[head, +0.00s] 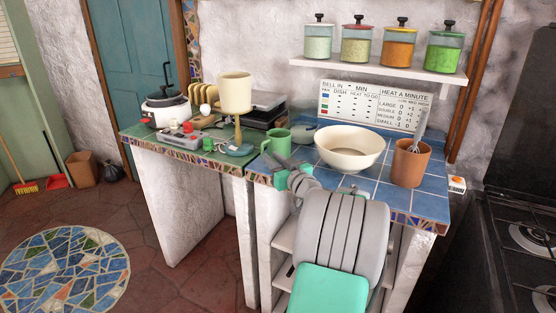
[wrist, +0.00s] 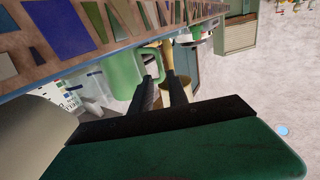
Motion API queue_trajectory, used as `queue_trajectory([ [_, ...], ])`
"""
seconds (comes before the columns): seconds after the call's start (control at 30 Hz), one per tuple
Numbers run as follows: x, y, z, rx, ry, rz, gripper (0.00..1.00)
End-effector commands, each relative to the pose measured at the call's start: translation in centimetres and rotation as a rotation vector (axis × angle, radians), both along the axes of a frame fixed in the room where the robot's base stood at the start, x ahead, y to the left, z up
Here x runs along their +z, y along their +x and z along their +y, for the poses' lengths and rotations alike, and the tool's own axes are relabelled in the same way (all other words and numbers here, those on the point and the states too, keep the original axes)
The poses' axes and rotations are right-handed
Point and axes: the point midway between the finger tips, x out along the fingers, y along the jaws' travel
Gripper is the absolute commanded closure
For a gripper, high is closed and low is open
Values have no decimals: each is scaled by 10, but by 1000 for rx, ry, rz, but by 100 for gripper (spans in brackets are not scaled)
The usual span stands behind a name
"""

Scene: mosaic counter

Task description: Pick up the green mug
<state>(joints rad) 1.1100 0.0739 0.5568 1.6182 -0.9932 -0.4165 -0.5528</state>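The green mug (head: 279,143) stands upright near the left front of the blue-tiled counter (head: 375,187), its handle to the left. My gripper (head: 277,160) is just in front of it at the counter edge; its fingertips are hard to make out in the head view. In the wrist view the green mug (wrist: 122,72) appears with its handle at the fingertips. My gripper (wrist: 160,77) shows two dark fingers apart, with a gap between them. The handle lies by the gap; I cannot tell whether a finger touches it.
A cream bowl (head: 349,148) stands right of the mug, with a terracotta pot (head: 410,164) of utensils beyond. A cream lamp (head: 235,93) stands behind left on a lower counter with a toaster-like rack (head: 201,97). A jar shelf (head: 385,67) hangs above.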

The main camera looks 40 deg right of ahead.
Motion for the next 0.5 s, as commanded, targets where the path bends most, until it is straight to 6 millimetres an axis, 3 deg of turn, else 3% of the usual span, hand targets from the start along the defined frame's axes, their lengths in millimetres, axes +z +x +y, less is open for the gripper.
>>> queue_trajectory([
  [0.4,-1,66,-14,5,0,1,80],
  [0.5,0,71,-16,3,-1,0,80],
])
